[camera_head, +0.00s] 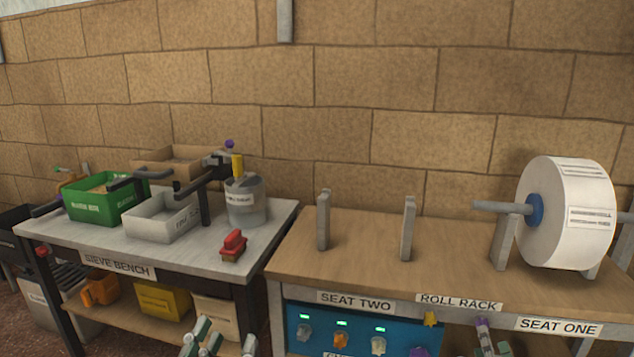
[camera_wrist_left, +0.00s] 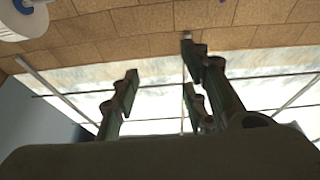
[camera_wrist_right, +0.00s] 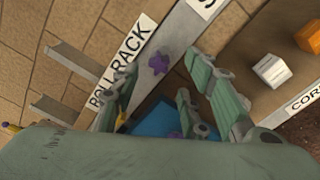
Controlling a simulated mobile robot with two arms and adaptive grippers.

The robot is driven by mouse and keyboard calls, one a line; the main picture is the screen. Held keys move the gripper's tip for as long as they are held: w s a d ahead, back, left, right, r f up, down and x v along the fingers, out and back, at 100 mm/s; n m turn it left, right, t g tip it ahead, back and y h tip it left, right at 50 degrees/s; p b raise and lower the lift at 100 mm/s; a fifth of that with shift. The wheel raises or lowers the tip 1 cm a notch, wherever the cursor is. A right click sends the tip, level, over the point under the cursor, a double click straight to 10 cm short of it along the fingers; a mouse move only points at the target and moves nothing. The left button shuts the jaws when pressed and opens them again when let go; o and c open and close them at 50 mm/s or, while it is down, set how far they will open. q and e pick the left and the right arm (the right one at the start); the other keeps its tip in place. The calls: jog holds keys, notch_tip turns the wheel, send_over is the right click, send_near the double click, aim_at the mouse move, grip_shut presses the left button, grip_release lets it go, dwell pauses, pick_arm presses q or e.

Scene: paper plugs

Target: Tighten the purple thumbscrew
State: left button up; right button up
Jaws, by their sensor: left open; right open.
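The purple thumbscrew (camera_head: 481,321) is on the front edge of the roll rack, between the ROLL RACK and SEAT ONE labels. In the right wrist view the purple thumbscrew (camera_wrist_right: 158,64) shows in the gap ahead of the fingers. My right gripper (camera_head: 490,343) is open and empty just below and in front of it; I cannot tell the exact distance. The right wrist view shows its spread fingers (camera_wrist_right: 165,85). My left gripper (camera_head: 218,343) is open and empty in front of the sieve bench, low in the head view. The left wrist view shows its fingers (camera_wrist_left: 160,85) pointing at wall and windows.
A yellow thumbscrew (camera_head: 430,317) sits left of the purple one. A blue panel (camera_head: 345,330) with knobs, one purple (camera_head: 419,352), is below the rack. A large white roll (camera_head: 566,212) stands at seat one. The sieve bench (camera_head: 262,236) holds bins and a jar.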

pick_arm(q)
jog(key=shift+f, duration=0.1)
jog(key=shift+s+r+t, duration=0.3)
jog(key=shift+r+t, duration=0.2)
jog(key=shift+r, duration=0.3)
pick_arm(e)
jog(key=x, duration=0.4)
